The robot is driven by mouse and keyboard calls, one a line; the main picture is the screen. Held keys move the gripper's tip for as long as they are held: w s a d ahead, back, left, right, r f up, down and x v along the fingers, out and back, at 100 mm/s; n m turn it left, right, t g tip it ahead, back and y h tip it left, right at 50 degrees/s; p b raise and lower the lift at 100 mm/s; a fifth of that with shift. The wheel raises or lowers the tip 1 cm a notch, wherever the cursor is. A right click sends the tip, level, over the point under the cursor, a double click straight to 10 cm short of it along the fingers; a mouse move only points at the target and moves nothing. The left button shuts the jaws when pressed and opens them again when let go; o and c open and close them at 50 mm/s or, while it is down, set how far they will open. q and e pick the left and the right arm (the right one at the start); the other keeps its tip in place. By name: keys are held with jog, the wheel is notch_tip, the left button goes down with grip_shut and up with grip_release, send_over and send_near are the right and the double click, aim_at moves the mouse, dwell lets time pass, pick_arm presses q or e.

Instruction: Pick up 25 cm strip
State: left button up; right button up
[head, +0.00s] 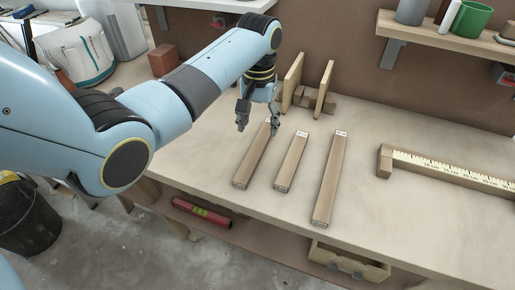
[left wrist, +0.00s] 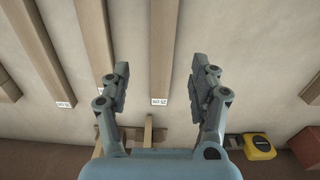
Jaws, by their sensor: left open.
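Three wooden strips lie side by side on the bench, each with a small white label at its far end: a left strip (head: 252,162), a shorter middle strip (head: 291,164) and a long right strip (head: 329,185). My left gripper (head: 259,127) is open at the far end of the left strip. In the left wrist view, that strip (left wrist: 163,45) shows between the open fingers (left wrist: 161,80); it looks ungripped. The middle strip (left wrist: 94,40) is partly hidden by one finger. My right gripper is out of view.
An upright wooden rack (head: 308,95) stands behind the strips. A measuring rule with a wooden end block (head: 385,161) lies at the right. A yellow and black tape measure (left wrist: 259,146) and a red block (head: 163,60) are at the back left.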

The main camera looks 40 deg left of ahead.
aim_at(257, 147)
pick_arm(q)
notch_tip(257, 147, down, 8)
jog(key=shift+s+a+f+b, duration=0.1)
jog(key=shift+a+b, duration=0.05)
jog(key=shift+b, duration=0.15)
grip_shut()
dwell(0.4)
